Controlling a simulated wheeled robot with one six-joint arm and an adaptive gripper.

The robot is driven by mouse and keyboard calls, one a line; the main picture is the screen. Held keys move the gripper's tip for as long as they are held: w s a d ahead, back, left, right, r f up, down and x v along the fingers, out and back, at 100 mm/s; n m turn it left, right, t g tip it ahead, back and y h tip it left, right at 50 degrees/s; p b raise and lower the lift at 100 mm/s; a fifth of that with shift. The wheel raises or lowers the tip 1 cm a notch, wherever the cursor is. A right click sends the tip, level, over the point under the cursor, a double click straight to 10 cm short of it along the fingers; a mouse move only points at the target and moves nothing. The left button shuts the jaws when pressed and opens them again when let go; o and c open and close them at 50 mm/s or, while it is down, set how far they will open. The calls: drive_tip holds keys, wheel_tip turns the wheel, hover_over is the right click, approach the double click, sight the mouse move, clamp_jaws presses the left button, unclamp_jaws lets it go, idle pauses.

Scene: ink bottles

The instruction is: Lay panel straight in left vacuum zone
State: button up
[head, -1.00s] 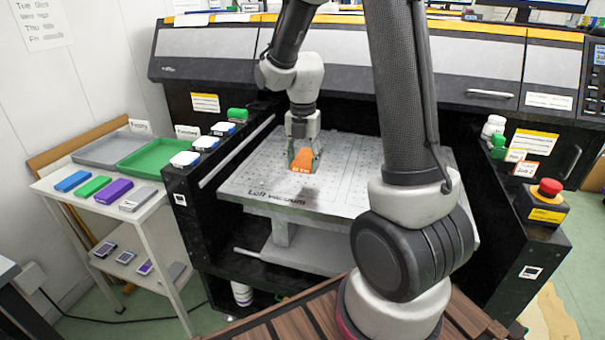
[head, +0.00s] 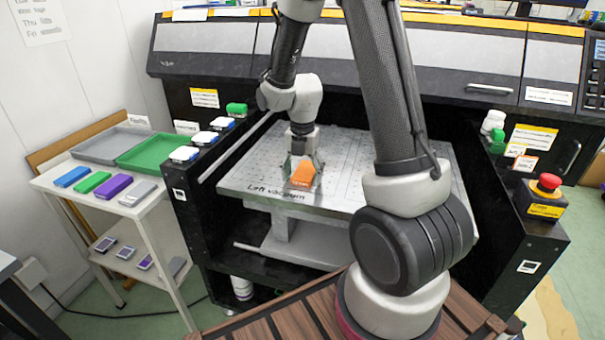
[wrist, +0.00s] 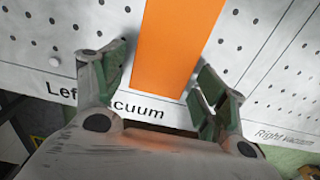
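The orange panel (head: 304,174) is between the fingers of my gripper (head: 303,172), over the front part of the vacuum table near the "Left vacuum" label (head: 273,191). In the wrist view, the panel (wrist: 175,45) runs up and out of the frame at the top.
The perforated vacuum table (head: 385,193) is otherwise bare. A white side table (head: 130,210) holds trays and several coloured blocks. A red emergency button (head: 548,182) is at right.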

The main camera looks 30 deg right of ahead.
sight(303, 177)
wheel_tip(303, 177, up, 12)
drive_tip(key=s+r+m+t, duration=0.1)
drive_tip(key=s+r+m, duration=0.2)
drive_tip(key=s+m, duration=0.4)
drive_tip(key=s+r+m+t, duration=0.1)
drive_tip(key=s+r+m, duration=0.3)
drive_tip(key=s+m, duration=0.3)
drive_tip(key=s+d+r+m+t, duration=0.1)
drive_tip(key=s+r+m, duration=0.3)
drive_tip(key=m, duration=0.9)
drive_tip(key=s+t, duration=0.1)
drive_tip(key=s, duration=0.2)
drive_tip(key=shift+s+r, duration=0.15)
drive_tip(key=shift+s, duration=0.2)
